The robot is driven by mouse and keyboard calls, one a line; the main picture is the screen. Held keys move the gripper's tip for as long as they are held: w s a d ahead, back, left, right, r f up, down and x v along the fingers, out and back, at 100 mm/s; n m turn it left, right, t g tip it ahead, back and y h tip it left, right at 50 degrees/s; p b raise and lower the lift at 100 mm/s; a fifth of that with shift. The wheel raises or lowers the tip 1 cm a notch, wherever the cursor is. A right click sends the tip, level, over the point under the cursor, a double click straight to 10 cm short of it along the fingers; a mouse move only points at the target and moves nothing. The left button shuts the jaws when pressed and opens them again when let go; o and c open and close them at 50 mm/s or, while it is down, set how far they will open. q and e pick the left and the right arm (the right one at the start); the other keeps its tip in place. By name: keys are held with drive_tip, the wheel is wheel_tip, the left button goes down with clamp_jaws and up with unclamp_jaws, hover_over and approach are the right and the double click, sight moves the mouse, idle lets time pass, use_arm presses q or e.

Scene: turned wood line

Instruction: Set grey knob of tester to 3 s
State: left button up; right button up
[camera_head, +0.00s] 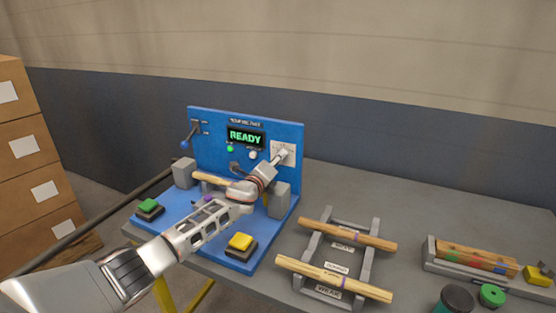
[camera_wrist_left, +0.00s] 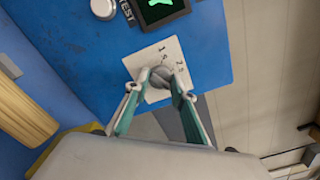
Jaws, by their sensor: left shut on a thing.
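The blue tester (camera_head: 215,138) stands on the grey table, with a lit display (camera_head: 245,137) reading READY. Its grey knob (camera_wrist_left: 161,77) sits on a white dial plate (camera_wrist_left: 140,66) at the right of the panel. My left gripper (camera_head: 283,155) reaches across the tester to this plate. In the left wrist view my left gripper (camera_wrist_left: 160,82) is shut on the knob, one finger on each side. The fingers cover part of the scale, and the printed marks are too small to tell the setting. My right gripper is not in view.
A wooden piece (camera_head: 209,180) lies across the tester between grey blocks. Green (camera_head: 148,206) and yellow (camera_head: 240,243) buttons are in front. A rack (camera_head: 370,262) with two turned wood pieces and a grey tray (camera_head: 431,256) stand to the right. Cardboard boxes (camera_head: 30,150) are at the left.

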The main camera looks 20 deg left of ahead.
use_arm(q)
drive_tip(key=o, duration=1.1)
drive_tip(key=shift+s, duration=0.1)
drive_tip(key=s, duration=1.1)
drive_tip(key=shift+s+a, duration=0.4)
drive_tip(key=shift+a, duration=0.05)
